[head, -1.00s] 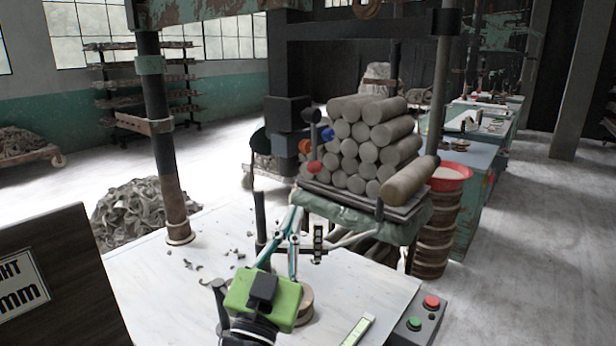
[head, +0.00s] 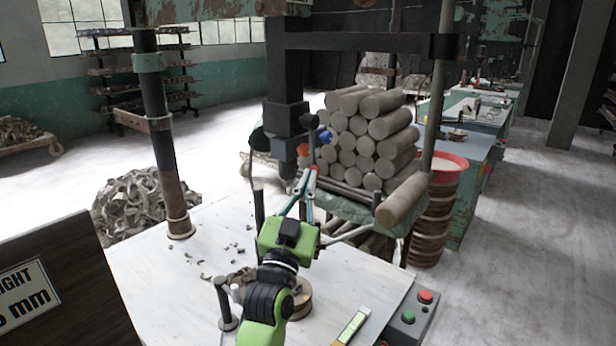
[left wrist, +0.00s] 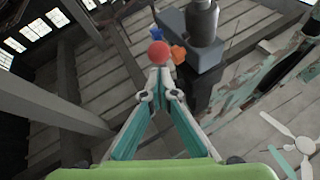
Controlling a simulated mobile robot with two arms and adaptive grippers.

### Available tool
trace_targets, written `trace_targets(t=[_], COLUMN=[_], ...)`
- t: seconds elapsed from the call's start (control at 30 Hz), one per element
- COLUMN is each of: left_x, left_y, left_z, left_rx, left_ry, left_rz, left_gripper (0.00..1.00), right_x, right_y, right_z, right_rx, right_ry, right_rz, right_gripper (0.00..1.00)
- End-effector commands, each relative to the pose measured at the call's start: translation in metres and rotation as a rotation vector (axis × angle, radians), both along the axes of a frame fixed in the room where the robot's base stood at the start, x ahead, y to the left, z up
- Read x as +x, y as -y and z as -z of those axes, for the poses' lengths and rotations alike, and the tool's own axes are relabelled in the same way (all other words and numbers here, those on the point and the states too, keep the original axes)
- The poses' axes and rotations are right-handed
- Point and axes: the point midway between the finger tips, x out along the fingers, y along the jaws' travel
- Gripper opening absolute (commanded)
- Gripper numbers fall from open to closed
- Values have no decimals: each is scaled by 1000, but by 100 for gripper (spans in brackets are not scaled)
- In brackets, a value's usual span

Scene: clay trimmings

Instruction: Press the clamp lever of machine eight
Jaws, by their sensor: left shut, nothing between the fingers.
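A black machine head (head: 290,120) hangs over the pale worktable (head: 150,275). Red, blue and orange knobs sit at its side: a red ball (left wrist: 158,52), a blue knob (head: 323,137) and an orange knob (head: 303,150). Which one belongs to the clamp lever, and the machine's number, I cannot tell. My left gripper (head: 308,178), with a green body and teal fingers, is shut and empty, pointing up at the red ball. In the left wrist view its fingertips (left wrist: 159,74) are just below the red ball; whether they touch is unclear. My right gripper is not in view.
A stack of clay cylinders (head: 355,150) stands behind the machine. A control box with red and green buttons (head: 410,318) is at the table's right. A steel post (head: 170,180) rises at the left. A dark sign board (head: 60,280) is at front left.

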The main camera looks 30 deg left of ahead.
Motion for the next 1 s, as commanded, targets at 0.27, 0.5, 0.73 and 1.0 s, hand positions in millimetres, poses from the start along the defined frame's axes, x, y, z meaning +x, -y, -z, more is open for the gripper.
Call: trace_targets(t=[0.27, 0.5, 0.73, 1.0], left_x=[7, 6, 9, 14], left_y=[-3, -3, -3, -2], left_z=[3, 3, 7, 7], left_rx=[0, 0, -1, -4], left_ry=[1, 1, 27, 64], left_rz=[0, -1, 0, 0], left_gripper=[0, 0, 0, 0], right_x=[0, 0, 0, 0], right_y=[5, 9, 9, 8], right_z=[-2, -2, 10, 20], right_rx=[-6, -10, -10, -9], right_ry=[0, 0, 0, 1], right_rz=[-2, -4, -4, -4], right_gripper=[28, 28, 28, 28])
